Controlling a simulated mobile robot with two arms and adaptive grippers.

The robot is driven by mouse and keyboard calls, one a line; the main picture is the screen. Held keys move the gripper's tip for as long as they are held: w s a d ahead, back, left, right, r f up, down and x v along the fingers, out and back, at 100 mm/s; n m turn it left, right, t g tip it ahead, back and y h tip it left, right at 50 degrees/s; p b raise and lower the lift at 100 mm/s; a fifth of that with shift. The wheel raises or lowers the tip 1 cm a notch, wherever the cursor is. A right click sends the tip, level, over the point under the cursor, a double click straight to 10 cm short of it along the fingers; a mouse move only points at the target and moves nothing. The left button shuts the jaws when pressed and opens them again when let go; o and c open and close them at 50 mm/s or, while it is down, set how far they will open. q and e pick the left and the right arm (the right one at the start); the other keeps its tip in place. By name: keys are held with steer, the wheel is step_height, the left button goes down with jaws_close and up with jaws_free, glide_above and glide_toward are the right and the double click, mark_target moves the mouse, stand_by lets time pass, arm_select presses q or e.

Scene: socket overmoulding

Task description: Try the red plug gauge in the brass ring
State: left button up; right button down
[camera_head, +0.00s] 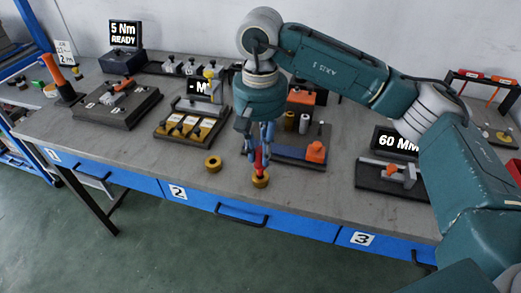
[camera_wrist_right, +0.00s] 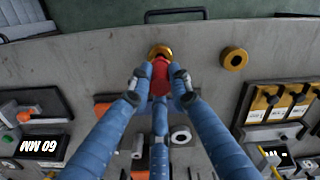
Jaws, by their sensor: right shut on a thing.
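My right gripper (camera_head: 262,160) points down near the table's front edge, its blue fingers shut on the red plug gauge (camera_head: 258,163). In the wrist view the red gauge (camera_wrist_right: 158,76) sits between the right gripper's fingertips (camera_wrist_right: 160,78). A brass ring (camera_head: 260,181) lies on the table directly under the gauge; it also shows in the wrist view (camera_wrist_right: 160,50), partly covered by the gauge. The gauge's lower end meets the ring's top; I cannot tell how far it is inside. A second brass ring (camera_head: 212,164) lies to the left. My left gripper is not in view.
A tray with yellow inserts (camera_head: 190,135) stands left behind the rings. A dark fixture with an orange part (camera_head: 315,152) stands close right of my gripper. A fixture by the "60 MM" display (camera_head: 390,180) is further right. The front strip between is clear.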

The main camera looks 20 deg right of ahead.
steer(key=shift+f+b, duration=0.4)
steer(key=shift+f, duration=0.05)
stand_by(0.4)
steer(key=shift+r, duration=0.5)
stand_by(0.6)
steer(key=shift+r+p, duration=0.2)
steer(key=shift+p, duration=0.1)
steer(key=shift+r+p, duration=1.3)
steer(key=shift+r, duration=0.95)
